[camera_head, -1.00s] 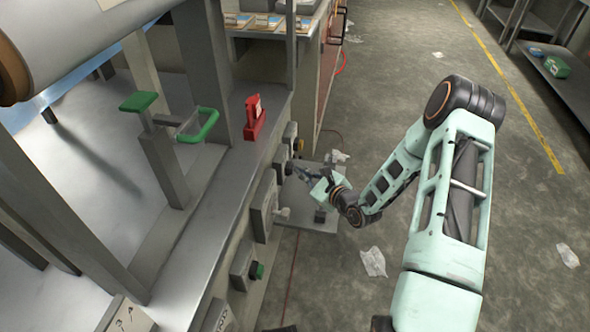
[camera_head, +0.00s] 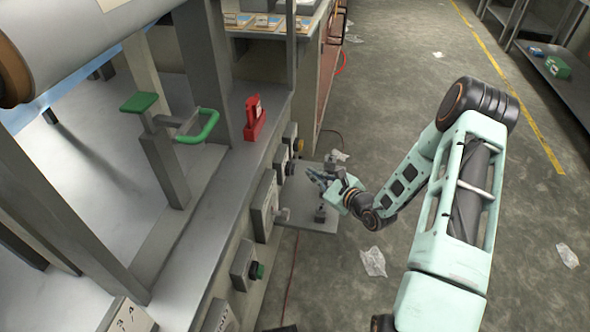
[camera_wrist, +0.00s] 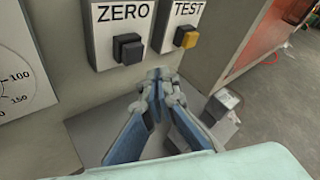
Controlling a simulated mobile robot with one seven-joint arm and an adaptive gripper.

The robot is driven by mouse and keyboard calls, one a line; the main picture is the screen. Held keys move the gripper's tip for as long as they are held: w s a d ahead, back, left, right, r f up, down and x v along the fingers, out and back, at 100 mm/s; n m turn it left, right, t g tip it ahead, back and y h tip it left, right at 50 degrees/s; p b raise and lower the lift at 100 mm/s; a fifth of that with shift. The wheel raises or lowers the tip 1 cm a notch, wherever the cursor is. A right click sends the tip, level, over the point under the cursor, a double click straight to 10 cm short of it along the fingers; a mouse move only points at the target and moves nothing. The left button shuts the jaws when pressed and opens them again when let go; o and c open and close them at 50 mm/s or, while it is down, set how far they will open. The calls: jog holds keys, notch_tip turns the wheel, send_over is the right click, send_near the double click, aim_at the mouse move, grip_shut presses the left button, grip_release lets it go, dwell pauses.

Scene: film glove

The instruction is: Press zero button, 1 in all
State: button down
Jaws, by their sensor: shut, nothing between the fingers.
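The ZERO button is a black square button (camera_wrist: 128,47) on a white plate labelled ZERO, at the upper middle of the wrist view. In the head view the black button (camera_head: 290,168) sits on the machine's side. My gripper (camera_wrist: 155,80) is shut and empty, its fingertips showing below and a little right of the ZERO button in the wrist view. In the head view my gripper (camera_head: 312,175) is to the right of the button, with a gap between them.
A yellow TEST button (camera_wrist: 187,38) is just right of ZERO. A dial (camera_wrist: 15,82) is at the left. A red device (camera_head: 254,119) stands on the machine ledge. A grey plate (camera_head: 305,224) lies low beneath my gripper. Open floor lies to the right.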

jog(key=d, duration=0.1)
jog(key=s+d, duration=0.1)
jog(key=d, duration=0.1)
jog(key=shift+a, duration=0.1)
dwell(0.8)
